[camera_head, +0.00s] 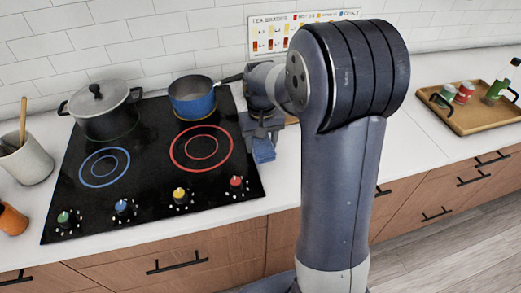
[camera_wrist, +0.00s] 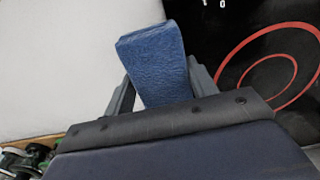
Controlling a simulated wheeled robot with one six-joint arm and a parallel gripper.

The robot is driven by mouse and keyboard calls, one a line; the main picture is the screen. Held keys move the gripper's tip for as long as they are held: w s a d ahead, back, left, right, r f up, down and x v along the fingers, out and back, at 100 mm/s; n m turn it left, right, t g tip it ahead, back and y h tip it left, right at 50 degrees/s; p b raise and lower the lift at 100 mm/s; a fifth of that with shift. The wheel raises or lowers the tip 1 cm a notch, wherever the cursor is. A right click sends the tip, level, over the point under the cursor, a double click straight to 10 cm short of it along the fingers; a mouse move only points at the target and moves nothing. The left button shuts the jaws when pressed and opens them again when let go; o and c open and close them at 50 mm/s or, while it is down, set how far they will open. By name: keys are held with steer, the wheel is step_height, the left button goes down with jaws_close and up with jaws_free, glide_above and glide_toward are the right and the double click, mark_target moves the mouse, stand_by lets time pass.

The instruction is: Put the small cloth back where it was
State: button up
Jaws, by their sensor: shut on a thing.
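The small cloth is blue and folded, and it shows large in the wrist view (camera_wrist: 153,60). My gripper (camera_wrist: 158,85) is shut on the cloth, with one finger on each side of it. In the head view the cloth (camera_head: 263,151) hangs below my gripper (camera_head: 262,136), just right of the black cooktop (camera_head: 140,200). I cannot tell whether the cloth touches the counter. My arm hides part of the counter behind and to the right of the gripper.
A blue saucepan (camera_head: 193,101) stands on the cooktop's back right, its handle pointing toward my wrist. A lidded grey pot (camera_head: 105,118) stands at back left. White counter (camera_head: 403,160) left of the tray is clear.

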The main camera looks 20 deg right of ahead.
mark_target(262, 141)
steer(key=shift+f, duration=1.7)
steer(key=shift+f, duration=0.15)
steer(key=shift+f, duration=0.15)
steer(key=o, duration=1)
steer(key=shift+c, duration=0.2)
step_height(262, 141, up, 13)
steer(key=shift+f, duration=0.15)
